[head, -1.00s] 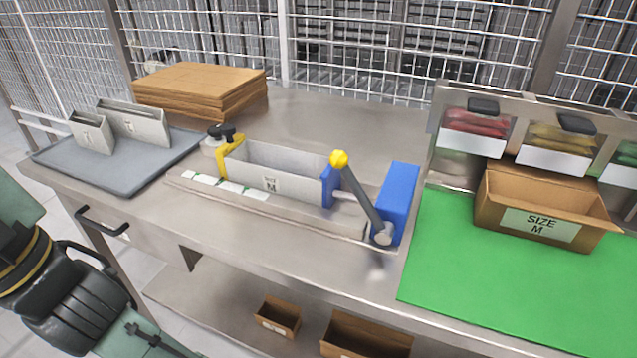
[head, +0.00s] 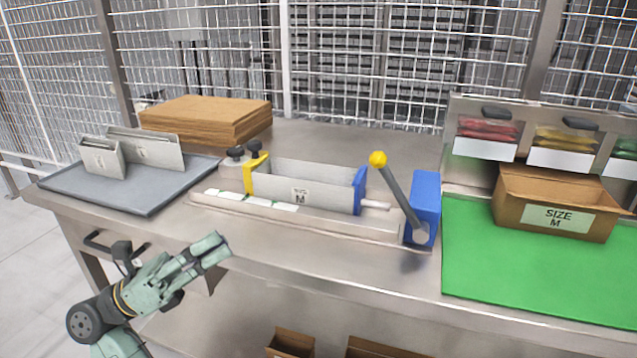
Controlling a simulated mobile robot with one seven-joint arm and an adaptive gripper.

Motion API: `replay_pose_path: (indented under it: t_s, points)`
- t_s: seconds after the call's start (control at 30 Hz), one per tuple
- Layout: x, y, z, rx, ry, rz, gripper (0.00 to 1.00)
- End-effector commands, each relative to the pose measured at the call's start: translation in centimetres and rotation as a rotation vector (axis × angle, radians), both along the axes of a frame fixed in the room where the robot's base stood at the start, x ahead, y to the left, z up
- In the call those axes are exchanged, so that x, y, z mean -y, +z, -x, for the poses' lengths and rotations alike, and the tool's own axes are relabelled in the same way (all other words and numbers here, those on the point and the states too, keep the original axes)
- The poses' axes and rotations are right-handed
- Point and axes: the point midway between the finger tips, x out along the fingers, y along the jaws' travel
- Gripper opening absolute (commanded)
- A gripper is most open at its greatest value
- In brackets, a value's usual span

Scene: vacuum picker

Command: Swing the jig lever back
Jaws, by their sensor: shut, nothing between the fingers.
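The jig lever (head: 400,195) is a grey rod with a yellow ball knob (head: 377,159). It rises from a pivot at the blue block (head: 425,203) and tilts up to the left. The jig (head: 300,213) is a long metal rail with a yellow end stop (head: 254,176) and a blue clamp plate (head: 360,190). A grey divider marked M (head: 299,196) stands between the stop and the plate. My gripper (head: 222,247) is shut and empty, in front of the table's front edge, left of the lever and well apart from it.
A grey tray (head: 70,190) with two grey dividers is at the left. Stacked brown cardboard (head: 207,118) lies behind. A green mat (head: 520,265) with a SIZE M box (head: 555,205) is at the right. Wire mesh (head: 420,50) closes off the back.

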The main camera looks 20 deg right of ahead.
Motion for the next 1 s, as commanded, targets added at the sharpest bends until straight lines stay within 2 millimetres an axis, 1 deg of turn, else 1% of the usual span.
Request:
replay_pose_path:
  t_s: [0.03, 0.13, 0.43, 0.57, 0.67, 1.0]
  points:
    - [0.3, -0.6, -0.1, -0.003, -0.008, -0.013, 0.00]
    - [0.5, -1.0, -0.1, -0.003, -0.015, -0.025, 0.00]
    - [0.6, -0.8, -0.1, -0.001, -0.015, -0.024, 0.00]
    - [1.6, -0.1, 0.0, -0.001, -0.016, -0.023, 0.00]
    - [3.0, 0.7, 0.1, 0.000, -0.017, -0.025, 0.00]
    - [9.6, 4.2, 0.4, -0.001, -0.018, -0.023, 0.00]
